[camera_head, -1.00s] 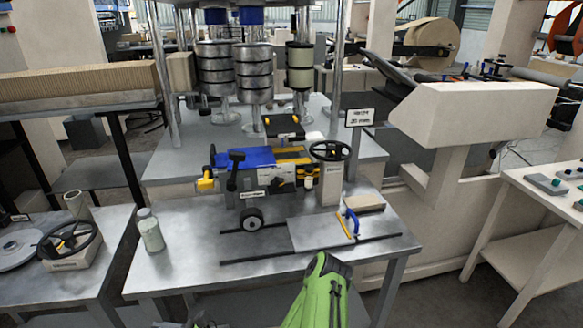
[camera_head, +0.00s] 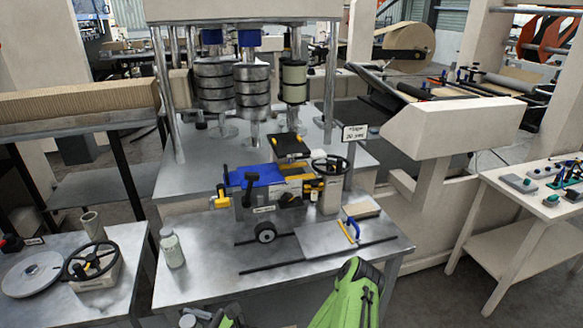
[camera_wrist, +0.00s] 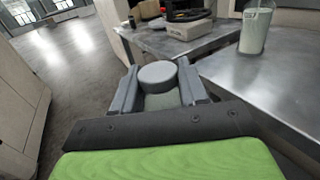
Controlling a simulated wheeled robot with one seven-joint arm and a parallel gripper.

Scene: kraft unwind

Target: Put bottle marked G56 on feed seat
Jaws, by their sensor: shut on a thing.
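My gripper (camera_wrist: 160,88) is shut on a bottle (camera_wrist: 158,76) with a round grey cap, seen from above in the wrist view. The bottle's body is mostly hidden between the fingers and its marking does not show. My gripper also shows at the bottom edge of the head view, partly cut off, in front of the metal table. A second pale bottle (camera_head: 171,248) stands upright on the table's left end; it also shows in the wrist view (camera_wrist: 256,28). Its marking is too small to read. I cannot tell which part is the feed seat.
A blue and yellow machine (camera_head: 270,182) with a handwheel sits on the metal table (camera_head: 205,285). A flat plate (camera_head: 325,240) and dark rails lie at the table's right. A side table (camera_head: 50,305) at left holds a handwheel and disc. A gap separates the tables.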

